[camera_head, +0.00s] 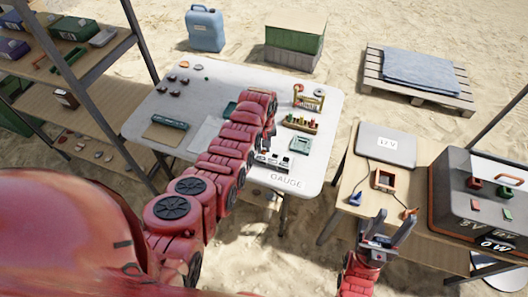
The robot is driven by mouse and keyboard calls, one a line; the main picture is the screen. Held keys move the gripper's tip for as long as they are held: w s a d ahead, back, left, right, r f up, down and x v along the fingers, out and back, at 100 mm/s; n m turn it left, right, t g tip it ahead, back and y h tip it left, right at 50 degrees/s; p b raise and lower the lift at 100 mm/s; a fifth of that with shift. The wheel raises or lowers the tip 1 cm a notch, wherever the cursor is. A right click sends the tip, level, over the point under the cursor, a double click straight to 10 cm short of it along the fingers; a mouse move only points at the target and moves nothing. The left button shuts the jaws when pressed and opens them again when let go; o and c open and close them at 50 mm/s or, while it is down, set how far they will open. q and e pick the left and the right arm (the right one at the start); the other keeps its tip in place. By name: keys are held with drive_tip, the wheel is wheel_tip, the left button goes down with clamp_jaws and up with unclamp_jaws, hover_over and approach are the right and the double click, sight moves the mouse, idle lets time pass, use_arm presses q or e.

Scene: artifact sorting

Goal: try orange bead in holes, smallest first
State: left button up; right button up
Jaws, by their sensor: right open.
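The gauge (273,160), a row of white and black pieces, stands at the front of the white table behind a card reading GAUGE. Its holes are too small to make out. My left arm reaches over the table, and its gripper (268,137) is just behind the gauge, mostly hidden by the arm. Its fingers and anything in them cannot be made out. I cannot pick out the orange bead for sure. A small orange disc (197,68) lies at the table's back left. My right gripper (388,230) is open and empty at the front edge of the wooden table.
A rack of coloured pieces (300,123) and a yellow-framed stand (309,97) are on the white table (225,79)'s right side.

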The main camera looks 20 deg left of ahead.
sight(264, 150)
use_arm(q)
clamp_jaws()
drive_tip(key=shift+r, duration=0.1)
drive_tip(key=shift+r+p, duration=0.65)
drive_tip(key=shift+r, duration=0.25)
drive_tip(key=shift+r+p, duration=0.95)
drive_tip(key=shift+r, duration=1.1)
drive_tip(key=shift+f, duration=0.15)
drive_tip(key=shift+d+f+b, duration=0.1)
drive_tip(key=shift+f+b, duration=0.05)
drive_tip(key=shift+b, duration=0.45)
